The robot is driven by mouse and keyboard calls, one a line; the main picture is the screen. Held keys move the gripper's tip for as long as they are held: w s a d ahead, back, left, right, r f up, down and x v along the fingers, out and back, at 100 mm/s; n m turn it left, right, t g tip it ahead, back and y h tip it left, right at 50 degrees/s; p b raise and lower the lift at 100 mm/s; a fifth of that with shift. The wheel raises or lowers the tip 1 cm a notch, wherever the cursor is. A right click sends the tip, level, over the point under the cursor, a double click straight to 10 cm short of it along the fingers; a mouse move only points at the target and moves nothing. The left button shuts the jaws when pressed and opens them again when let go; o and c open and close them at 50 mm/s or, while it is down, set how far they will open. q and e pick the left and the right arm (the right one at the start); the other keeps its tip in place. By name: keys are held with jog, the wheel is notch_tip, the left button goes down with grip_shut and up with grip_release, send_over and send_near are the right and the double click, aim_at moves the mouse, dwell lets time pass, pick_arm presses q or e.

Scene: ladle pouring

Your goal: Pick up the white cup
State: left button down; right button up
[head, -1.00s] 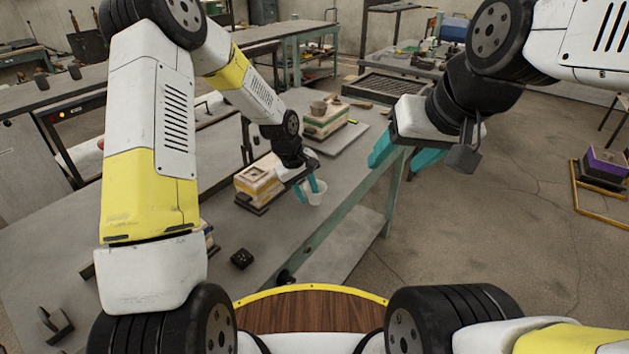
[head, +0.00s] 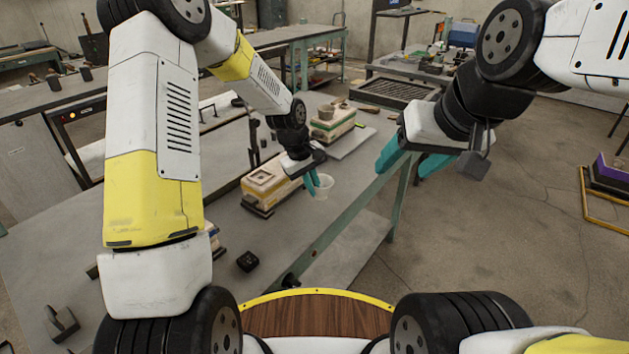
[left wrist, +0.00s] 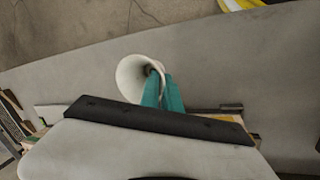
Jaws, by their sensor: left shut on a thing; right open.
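The white cup (head: 325,188) is at the teal fingers of my left gripper (head: 314,185), close to the table's right edge in the head view. In the left wrist view the cup (left wrist: 129,76) shows its round open mouth, with the teal fingers (left wrist: 163,92) at its wall. The left gripper is shut on the cup. The cup appears slightly above the table, though the gap is hard to judge. My right gripper (head: 405,160) is open and empty, in the air right of the table.
A layered mould box (head: 270,187) stands on the grey table (head: 225,285) just left of the cup. Another box (head: 332,126) with a grey vessel on top is further back. A small black block (head: 248,261) lies nearer. Open floor is to the right.

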pick_arm(q)
jog(key=s, duration=0.5)
jog(key=s+a+r, duration=0.1)
jog(key=s, duration=1)
jog(key=shift+a+r, duration=0.3)
jog(key=shift+a, duration=0.1)
jog(key=shift+w, duration=0.1)
